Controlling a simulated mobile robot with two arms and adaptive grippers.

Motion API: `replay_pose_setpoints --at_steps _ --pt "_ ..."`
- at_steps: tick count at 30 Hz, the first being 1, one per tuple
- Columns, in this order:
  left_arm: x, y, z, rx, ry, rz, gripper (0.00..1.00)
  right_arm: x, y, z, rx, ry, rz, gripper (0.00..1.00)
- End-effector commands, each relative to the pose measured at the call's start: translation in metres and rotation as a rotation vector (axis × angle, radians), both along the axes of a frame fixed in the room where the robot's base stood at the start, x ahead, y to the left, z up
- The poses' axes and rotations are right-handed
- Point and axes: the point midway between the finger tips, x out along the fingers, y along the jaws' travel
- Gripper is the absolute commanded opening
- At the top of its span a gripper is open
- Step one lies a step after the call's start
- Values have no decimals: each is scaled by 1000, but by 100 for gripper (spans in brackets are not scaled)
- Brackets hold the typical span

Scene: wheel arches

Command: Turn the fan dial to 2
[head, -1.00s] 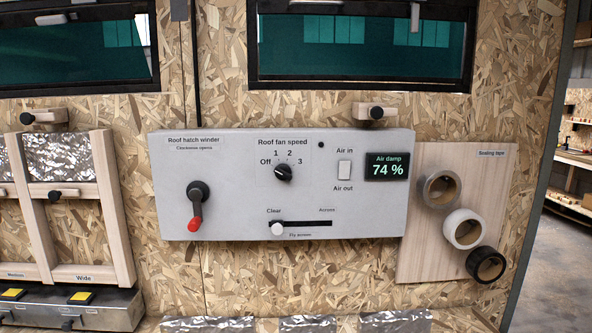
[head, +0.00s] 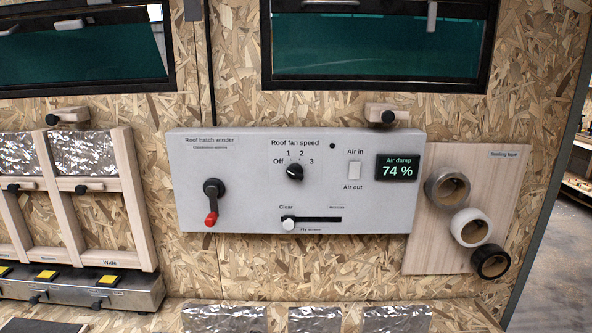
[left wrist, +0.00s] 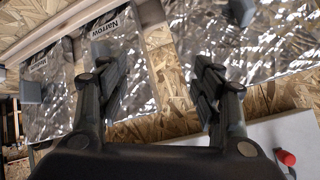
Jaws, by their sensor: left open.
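The roof fan speed dial (head: 294,172) is a small black round knob on the white control panel (head: 240,205), with marks Off, 1, 2 and 3 around its upper side. Its pointer is too small to read surely; it seems to lean to the upper left. No gripper touches the dial, and neither gripper shows in the head view. My left gripper (left wrist: 158,80) is open and empty in the left wrist view, in front of foil-covered boards. The panel's corner (left wrist: 275,132) and the red winder knob (left wrist: 286,157) show at its lower right. My right gripper is not in view.
On the panel are the hatch winder (head: 212,200) with its red knob, a fly screen slider (head: 289,224), an air switch (head: 354,170) and a display (head: 397,168) reading 74 %. Tape rolls (head: 470,228) hang at right. A wooden peg block (head: 387,115) juts out above.

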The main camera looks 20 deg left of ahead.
Motion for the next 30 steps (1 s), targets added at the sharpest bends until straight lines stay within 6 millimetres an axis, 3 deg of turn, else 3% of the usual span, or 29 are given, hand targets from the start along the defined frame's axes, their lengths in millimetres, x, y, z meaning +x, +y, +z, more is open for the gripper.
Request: replay_pose_setpoints --at_steps 1,6,12,15,20,26,30 --pt "26 0 30 24 -72 2 60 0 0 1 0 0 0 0" --pt "95 -2 127 115 -298 15 60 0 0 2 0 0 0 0" --pt "145 -6 239 217 -528 35 60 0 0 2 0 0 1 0" --pt "157 -8 277 252 -602 43 60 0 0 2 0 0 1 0" --pt "164 -8 306 279 -655 51 60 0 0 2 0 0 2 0" --pt "181 -4 311 284 -659 52 60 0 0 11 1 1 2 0" --pt "203 3 311 285 -656 52 60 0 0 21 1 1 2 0"
